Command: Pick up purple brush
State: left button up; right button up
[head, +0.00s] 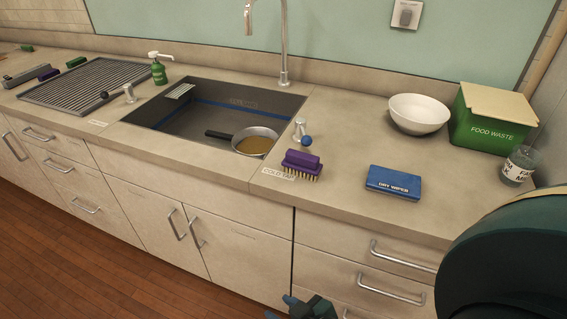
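The purple brush (301,161) lies on the counter just right of the sink, with its pale bristles facing down and its purple back up. It sits beside a label strip at the counter's front edge. My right gripper (282,308) shows only in part at the bottom edge of the head view, below the counter top and in front of the cabinets, apart from the brush. Its fingers are cut off by the frame, so I cannot tell whether it is open. My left gripper is not in view.
The blue wiper box (393,183) lies right of the brush. A white bowl (418,113), green food waste bin (494,118) and glass jar (519,165) stand farther right. A pan (255,141) is in the sink (190,133). A tap knob (301,131) stands behind the brush.

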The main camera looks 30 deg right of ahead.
aim_at(305, 164)
jog(key=i+j+z, duration=0.1)
jog(key=z, duration=0.35)
jog(key=j+z, duration=0.3)
jog(key=z, duration=0.15)
